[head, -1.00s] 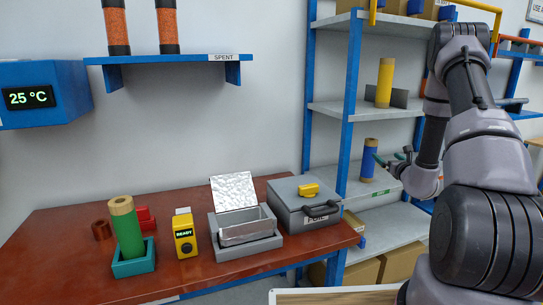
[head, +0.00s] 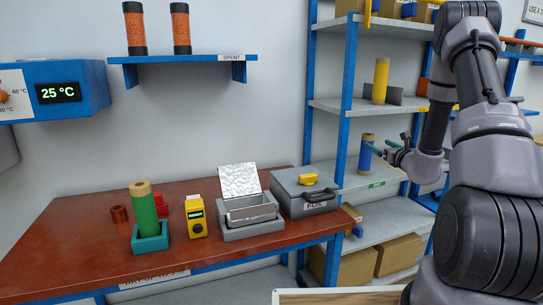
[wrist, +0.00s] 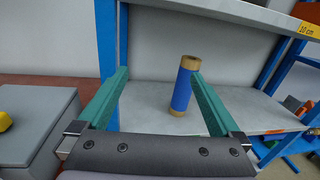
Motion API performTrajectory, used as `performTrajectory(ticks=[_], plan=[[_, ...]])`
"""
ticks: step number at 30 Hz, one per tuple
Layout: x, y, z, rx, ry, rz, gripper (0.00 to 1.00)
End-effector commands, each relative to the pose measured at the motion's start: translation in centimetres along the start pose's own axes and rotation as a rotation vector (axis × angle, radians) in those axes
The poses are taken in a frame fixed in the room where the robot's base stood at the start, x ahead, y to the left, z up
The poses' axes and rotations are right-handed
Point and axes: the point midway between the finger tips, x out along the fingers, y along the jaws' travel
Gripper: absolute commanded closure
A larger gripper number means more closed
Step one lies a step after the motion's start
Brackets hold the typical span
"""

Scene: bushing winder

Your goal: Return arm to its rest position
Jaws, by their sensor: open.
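My gripper (head: 380,146) is at the end of my arm on the right in the head view, beside the middle shelf. Its green fingers are apart and empty; they also show in the wrist view (wrist: 158,76). A blue roll with tan ends (head: 366,160) stands on that shelf, just past the fingertips. In the wrist view the blue roll (wrist: 182,90) is seen between the fingers, nearer the right one and leaning slightly in the picture. I cannot tell whether a finger touches it.
The blue-post shelf rack (head: 348,90) is close around my gripper, with a yellow roll (head: 381,80) on the shelf above. The red-brown bench (head: 90,225) at left holds a green roll (head: 145,208), a yellow device (head: 196,218), an open metal tin (head: 250,212) and a grey case (head: 300,195).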

Motion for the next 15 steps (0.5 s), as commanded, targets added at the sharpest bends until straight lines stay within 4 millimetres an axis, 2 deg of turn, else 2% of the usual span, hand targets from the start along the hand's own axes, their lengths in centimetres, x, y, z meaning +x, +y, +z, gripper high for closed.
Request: performTrajectory(ticks=[5,8,11,15], plan=[[0.3,4.0,4.3,-0.057,-0.019,0.149,0.00],[0.0,7.2,7.1,-0.107,-0.028,0.260,0.00],[-1.1,11.2,10.5,-0.184,-0.036,0.402,0.00],[-4.6,18.0,15.4,-0.357,-0.038,0.651,0.00]])
